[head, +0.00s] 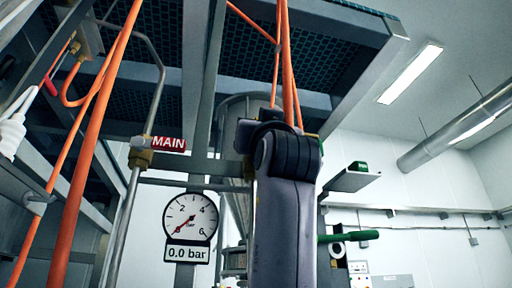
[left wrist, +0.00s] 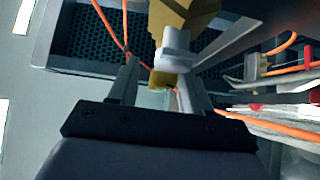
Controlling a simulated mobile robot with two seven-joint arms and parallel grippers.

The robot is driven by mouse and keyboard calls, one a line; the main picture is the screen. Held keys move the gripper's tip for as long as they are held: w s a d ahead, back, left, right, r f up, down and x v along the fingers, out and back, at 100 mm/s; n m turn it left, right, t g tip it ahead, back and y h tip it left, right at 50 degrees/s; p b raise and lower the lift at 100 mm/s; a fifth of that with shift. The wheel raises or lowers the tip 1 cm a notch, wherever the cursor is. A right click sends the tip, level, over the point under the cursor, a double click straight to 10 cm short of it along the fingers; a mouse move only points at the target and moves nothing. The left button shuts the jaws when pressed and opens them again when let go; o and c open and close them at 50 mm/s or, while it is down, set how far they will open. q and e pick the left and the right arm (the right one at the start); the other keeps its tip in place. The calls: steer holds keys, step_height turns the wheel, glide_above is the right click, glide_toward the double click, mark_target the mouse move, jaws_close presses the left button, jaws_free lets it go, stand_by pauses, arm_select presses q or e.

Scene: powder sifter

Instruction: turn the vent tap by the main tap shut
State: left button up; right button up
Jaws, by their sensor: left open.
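In the left wrist view my left gripper (left wrist: 156,78) is open, with its two grey fingers apart. In the head view a brass fitting (head: 140,158) on a steel pipe sits by the red MAIN label (head: 169,144). A grey arm link of mine stands upright in the middle and hides what is behind it. Neither gripper can be made out there. I cannot identify the vent tap for certain.
A round gauge (head: 190,217) shows 0.0 bar below the label. Orange hoses (head: 82,175) run along the frame at the left and above my arm. A mesh platform (head: 325,55) overhangs. A green handle (head: 346,236) is at the right. Open room lies farther right.

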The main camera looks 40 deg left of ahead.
arm_select(q)
steer(key=shift+x, duration=0.95)
jaws_close()
